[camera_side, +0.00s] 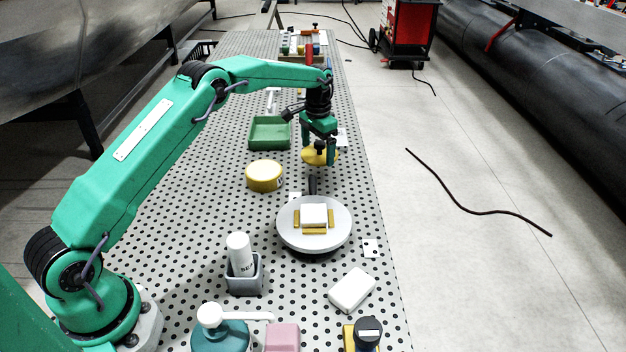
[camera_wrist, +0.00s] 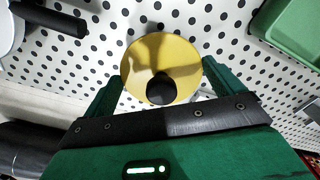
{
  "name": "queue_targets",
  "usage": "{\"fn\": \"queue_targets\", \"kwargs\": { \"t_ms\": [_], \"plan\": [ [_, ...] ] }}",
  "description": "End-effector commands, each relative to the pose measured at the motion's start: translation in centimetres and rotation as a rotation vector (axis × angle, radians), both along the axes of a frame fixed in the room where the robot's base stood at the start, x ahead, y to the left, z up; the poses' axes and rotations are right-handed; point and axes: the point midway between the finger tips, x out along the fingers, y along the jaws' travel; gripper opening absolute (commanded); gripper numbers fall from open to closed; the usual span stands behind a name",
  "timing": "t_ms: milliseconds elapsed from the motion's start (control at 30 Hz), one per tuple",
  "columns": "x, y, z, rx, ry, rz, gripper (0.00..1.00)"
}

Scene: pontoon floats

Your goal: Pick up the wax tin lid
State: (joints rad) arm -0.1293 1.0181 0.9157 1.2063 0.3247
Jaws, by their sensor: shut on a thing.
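The wax tin lid is a round, flat yellow disc (camera_side: 314,157) with a dark knob. It is between the fingers of my gripper (camera_side: 320,148), which is shut on it, just past the yellow tin in the side view. In the wrist view the lid (camera_wrist: 150,62) shows its yellow face and black knob, with my gripper's green fingers (camera_wrist: 160,88) on either side. The side view does not clearly show how far the lid is above the perforated table. The round yellow tin (camera_side: 264,177) stands on the table to the left and nearer the side camera.
A green tray (camera_side: 269,133) lies left of my gripper. A round grey plate (camera_side: 289,236) with a white block (camera_side: 314,214) stands nearer. A grey holder (camera_side: 244,276) with a white bottle, a white block (camera_side: 352,290) and a pump bottle (camera_side: 219,335) are in front. The table's right edge is close.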

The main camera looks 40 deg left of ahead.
Motion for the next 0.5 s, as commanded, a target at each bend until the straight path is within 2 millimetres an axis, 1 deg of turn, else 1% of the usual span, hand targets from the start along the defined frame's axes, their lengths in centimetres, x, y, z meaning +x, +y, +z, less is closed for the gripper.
{"fn": "queue_targets", "kwargs": {
  "t_ms": [33,133,500],
  "plan": [
    [-0.3,-0.8,0.4,0.000,0.001,-0.005,0.71],
    [-0.8,-2.0,1.2,0.000,0.000,-0.004,0.71],
    [-3.3,-7.7,4.9,0.000,0.000,-0.003,0.71]
  ]
}}
